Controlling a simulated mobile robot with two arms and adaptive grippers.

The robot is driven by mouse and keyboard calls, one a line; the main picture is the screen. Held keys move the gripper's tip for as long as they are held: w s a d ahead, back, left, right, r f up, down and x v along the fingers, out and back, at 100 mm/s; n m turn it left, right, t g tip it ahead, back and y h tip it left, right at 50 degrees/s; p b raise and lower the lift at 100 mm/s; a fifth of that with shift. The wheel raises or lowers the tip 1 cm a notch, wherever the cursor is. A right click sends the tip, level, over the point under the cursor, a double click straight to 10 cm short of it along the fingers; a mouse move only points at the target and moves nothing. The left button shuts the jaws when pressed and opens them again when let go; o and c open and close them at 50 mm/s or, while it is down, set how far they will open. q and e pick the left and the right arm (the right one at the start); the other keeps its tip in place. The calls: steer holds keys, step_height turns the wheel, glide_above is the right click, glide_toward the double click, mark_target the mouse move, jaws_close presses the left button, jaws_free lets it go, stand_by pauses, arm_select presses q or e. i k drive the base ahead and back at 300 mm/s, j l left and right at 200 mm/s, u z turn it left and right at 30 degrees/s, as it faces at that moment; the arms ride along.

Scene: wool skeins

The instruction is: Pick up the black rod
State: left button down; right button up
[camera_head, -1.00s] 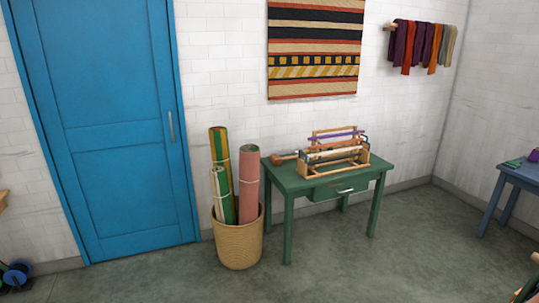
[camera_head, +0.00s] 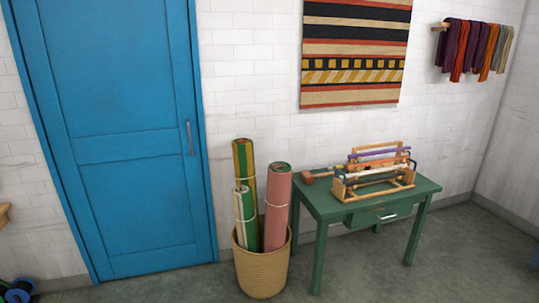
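I cannot make out a black rod for certain in the head view. A small wooden loom-like rack (camera_head: 374,186) stands on the green table (camera_head: 430,186); it carries several thin coloured rods or rolls, too small to tell apart. A wooden mallet-like piece (camera_head: 312,178) lies at the rack's left end. Neither of my grippers is in view.
A woven basket (camera_head: 262,272) with several rolled rugs stands left of the table. A blue door (camera_head: 110,130) is at the left. A striped hanging (camera_head: 355,55) and coloured skeins (camera_head: 472,48) are on the wall. Dark round objects (camera_head: 20,288) sit at the lower left.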

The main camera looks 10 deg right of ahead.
mark_target(402, 174)
steer(key=i+l+z, duration=0.15)
steer(key=i+z, duration=0.2)
steer(key=i, duration=0.2)
steer(key=i+z, duration=0.35)
steer(key=i, duration=0.25)
steer(key=i+j+z, duration=0.15)
steer(key=i+z, duration=0.25)
steer(key=i, duration=0.15)
steer(key=i+z, duration=0.1)
steer(key=i, duration=1.1)
